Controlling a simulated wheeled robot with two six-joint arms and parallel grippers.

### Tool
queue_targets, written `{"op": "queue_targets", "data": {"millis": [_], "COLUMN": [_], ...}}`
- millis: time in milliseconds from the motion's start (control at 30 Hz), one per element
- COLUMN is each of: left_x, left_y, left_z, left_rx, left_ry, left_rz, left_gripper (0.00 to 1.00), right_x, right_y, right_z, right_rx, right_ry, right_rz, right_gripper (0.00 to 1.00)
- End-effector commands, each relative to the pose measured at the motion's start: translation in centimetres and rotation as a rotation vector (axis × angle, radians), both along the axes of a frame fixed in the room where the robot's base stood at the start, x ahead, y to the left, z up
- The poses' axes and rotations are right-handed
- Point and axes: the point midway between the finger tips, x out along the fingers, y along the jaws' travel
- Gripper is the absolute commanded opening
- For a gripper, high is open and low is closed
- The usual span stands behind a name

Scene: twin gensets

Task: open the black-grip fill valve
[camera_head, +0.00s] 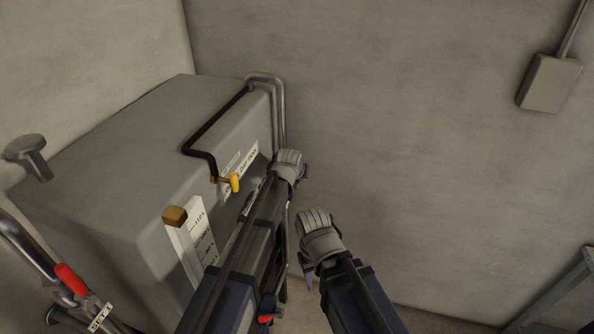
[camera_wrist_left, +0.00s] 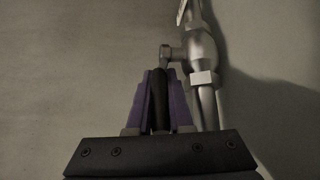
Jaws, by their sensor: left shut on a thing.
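The black grip (camera_wrist_left: 160,102) of the fill valve stands between the purple fingers of my left gripper (camera_wrist_left: 161,100) in the left wrist view. The fingers are shut on it. The grip's far end meets a short metal joint at the silver valve body (camera_wrist_left: 200,50), which sits on a vertical pipe to the right. In the head view my left gripper (camera_head: 303,172) is at the tank's right end, and it hides the valve and grip. My right gripper (camera_head: 306,281) is lower and nearer, apart from the tank; its fingers are mostly hidden, so its opening cannot be told.
The grey tank (camera_head: 120,140) fills the left, with a black pipe (camera_head: 207,127), yellow lever (camera_head: 235,183) and white gauge strip (camera_head: 198,235). Red grips show at lower left (camera_head: 71,279) and bottom centre (camera_head: 265,319).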

Motion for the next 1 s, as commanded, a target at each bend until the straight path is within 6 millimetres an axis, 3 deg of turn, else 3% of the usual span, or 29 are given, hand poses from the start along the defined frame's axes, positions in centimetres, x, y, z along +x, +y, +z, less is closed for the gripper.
{"op": "queue_targets", "data": {"millis": [33, 300, 1000], "left_x": [0.6, 0.9, 0.8], "left_y": [-0.2, -0.3, -0.3], "left_z": [0.4, 0.0, -0.1], "left_rx": [0.011, 0.052, 0.071], "left_ry": [0.032, 0.158, 0.215], "left_rz": [-0.001, -0.001, -0.001], "left_gripper": [0.0, 0.0, 0.0], "right_x": [0.0, 0.0, 0.0], "right_y": [0.0, 0.0, 0.0], "right_z": [0.8, 2.0, 2.4], "right_rx": [0.0, 0.0, 0.0], "right_ry": [0.0, 0.0, 0.0], "right_rz": [0.0, 0.001, 0.001], "right_gripper": [0.5, 0.5, 0.5]}}
